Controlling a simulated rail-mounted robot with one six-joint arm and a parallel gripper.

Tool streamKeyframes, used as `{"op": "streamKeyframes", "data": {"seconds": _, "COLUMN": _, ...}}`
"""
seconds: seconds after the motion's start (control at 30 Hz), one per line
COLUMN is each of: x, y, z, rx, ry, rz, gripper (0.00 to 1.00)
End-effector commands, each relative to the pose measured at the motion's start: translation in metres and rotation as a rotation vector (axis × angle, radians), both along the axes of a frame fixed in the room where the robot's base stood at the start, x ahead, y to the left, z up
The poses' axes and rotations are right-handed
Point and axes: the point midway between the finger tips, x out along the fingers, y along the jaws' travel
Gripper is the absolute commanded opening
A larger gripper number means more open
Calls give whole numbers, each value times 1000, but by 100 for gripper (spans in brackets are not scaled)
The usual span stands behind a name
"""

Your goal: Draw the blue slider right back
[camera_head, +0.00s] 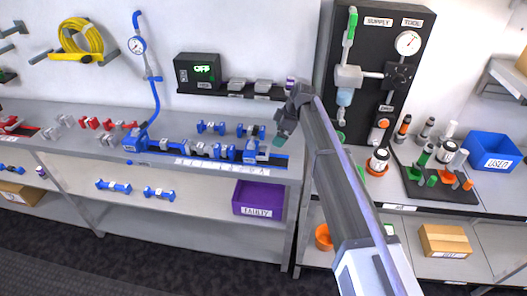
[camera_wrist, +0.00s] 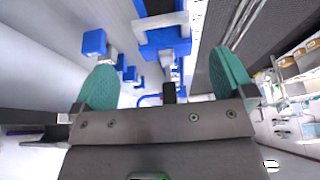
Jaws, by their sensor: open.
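A blue block with a grey part (camera_head: 251,152) stands at the right end of the long blue-edged rail (camera_head: 205,164) on the left bench; it looks like the blue slider, but I cannot be sure. In the wrist view a blue and grey block (camera_wrist: 165,40) shows ahead, between the directions of my two fingers. My gripper (camera_head: 279,140) is just right of and above the rail's right end. Its teal fingers (camera_wrist: 168,82) are spread wide with nothing held. I see no clear contact with the block.
A blue stand (camera_head: 136,138) with a hose and gauge is at the rail's left end. Several blue-grey fittings (camera_head: 211,127) sit behind the rail. A purple bin (camera_head: 258,199) is on the shelf below. A black panel (camera_head: 375,75) stands right of my arm.

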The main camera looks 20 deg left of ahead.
Motion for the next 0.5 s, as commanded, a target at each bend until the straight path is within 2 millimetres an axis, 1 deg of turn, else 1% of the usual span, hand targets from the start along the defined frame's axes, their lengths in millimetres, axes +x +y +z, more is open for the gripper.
{"op": "streamKeyframes", "data": {"seconds": 0.03, "x": -1, "y": 4, "z": -20, "rx": 0, "ry": -1, "rz": 2, "gripper": 100}}
{"op": "streamKeyframes", "data": {"seconds": 0.2, "x": -4, "y": 20, "z": -61, "rx": 1, "ry": -1, "rz": 2, "gripper": 100}}
{"op": "streamKeyframes", "data": {"seconds": 0.3, "x": -6, "y": 28, "z": -78, "rx": 1, "ry": 0, "rz": 1, "gripper": 100}}
{"op": "streamKeyframes", "data": {"seconds": 0.4, "x": -7, "y": 33, "z": -85, "rx": 1, "ry": 0, "rz": 2, "gripper": 100}}
{"op": "streamKeyframes", "data": {"seconds": 0.5, "x": -8, "y": 34, "z": -84, "rx": 1, "ry": 0, "rz": 2, "gripper": 100}}
